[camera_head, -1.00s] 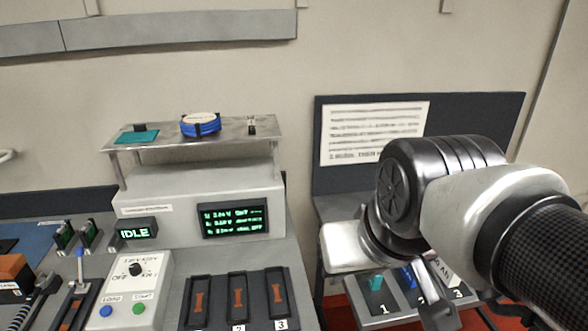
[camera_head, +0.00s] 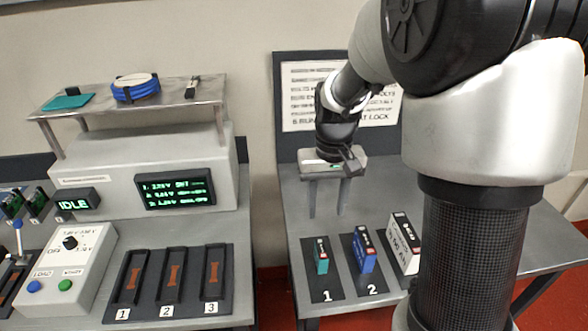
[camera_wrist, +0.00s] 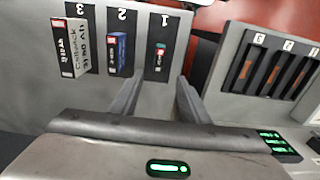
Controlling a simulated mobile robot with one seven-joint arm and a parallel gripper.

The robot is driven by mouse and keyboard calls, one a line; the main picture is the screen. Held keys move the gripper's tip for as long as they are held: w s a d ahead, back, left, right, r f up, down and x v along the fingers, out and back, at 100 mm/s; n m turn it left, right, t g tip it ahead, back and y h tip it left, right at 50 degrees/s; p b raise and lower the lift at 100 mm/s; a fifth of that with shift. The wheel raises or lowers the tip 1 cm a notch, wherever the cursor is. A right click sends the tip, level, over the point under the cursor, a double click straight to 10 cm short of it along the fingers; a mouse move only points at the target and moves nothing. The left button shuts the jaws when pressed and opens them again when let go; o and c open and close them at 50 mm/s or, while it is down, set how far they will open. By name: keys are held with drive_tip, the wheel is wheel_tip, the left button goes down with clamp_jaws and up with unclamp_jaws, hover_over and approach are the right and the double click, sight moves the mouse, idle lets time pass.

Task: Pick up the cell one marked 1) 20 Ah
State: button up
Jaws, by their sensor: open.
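The small teal cell (camera_head: 320,257) stands on the mat marked 1 on the right table. In the wrist view the teal cell (camera_wrist: 159,54) is beyond my fingertips, roughly in line with the gap between them. My gripper (camera_head: 329,208) is above and behind the cell in the head view, fingers pointing down, apart from it. In the wrist view my gripper (camera_wrist: 158,82) is open with nothing between the fingers. The cell's marking is too small to read.
A blue cell (camera_head: 364,252) stands at mark 2 beside it, and a larger white cell (camera_head: 404,243) stands at mark 3. The tester (camera_head: 140,185) with its empty numbered bays (camera_head: 172,282) is to the left. A posted notice (camera_head: 300,100) stands behind my gripper.

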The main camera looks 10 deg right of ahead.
sight(322, 248)
drive_tip(key=f, duration=1.3)
drive_tip(key=shift+w+d+f, duration=0.2)
drive_tip(key=shift+w, duration=0.1)
drive_tip(key=shift+w+a+f+p, duration=0.15)
drive_tip(key=shift+f+p, duration=0.45)
drive_tip(key=shift+f, duration=2.05)
clamp_jaws()
